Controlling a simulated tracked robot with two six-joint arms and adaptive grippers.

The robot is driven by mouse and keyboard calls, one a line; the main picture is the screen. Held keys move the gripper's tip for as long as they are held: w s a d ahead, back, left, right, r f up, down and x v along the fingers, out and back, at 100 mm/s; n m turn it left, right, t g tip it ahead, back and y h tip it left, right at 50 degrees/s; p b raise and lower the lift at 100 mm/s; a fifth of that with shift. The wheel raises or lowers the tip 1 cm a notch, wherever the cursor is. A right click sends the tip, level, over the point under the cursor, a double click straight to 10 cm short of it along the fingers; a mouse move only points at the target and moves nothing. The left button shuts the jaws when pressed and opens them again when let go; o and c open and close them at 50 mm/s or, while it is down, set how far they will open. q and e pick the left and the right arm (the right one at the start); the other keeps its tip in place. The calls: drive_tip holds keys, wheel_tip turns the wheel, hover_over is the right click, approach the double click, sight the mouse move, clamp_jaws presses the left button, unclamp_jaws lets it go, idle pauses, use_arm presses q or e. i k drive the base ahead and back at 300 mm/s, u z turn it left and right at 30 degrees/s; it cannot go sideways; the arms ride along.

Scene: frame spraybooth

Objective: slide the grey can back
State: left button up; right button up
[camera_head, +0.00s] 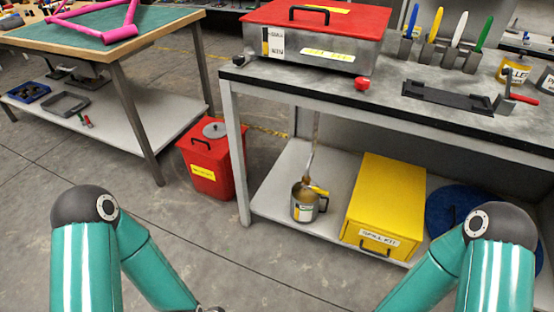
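The grey can (304,207) stands upright on the grey lower shelf (275,190) of the right-hand workbench. Neither gripper shows, beyond a small dark part of my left arm at the bottom edge.
A yellow spill kit box (385,205) stands right of the can, with a blue round object (440,215) beyond it. A red bin (212,160) stands on the floor left of the bench leg (235,150). The bench top (390,95) overhangs the shelf.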

sight(304, 205)
drive_tip(key=z, duration=0.2)
drive_tip(key=i, duration=1.3)
drive_tip(key=z, duration=0.4)
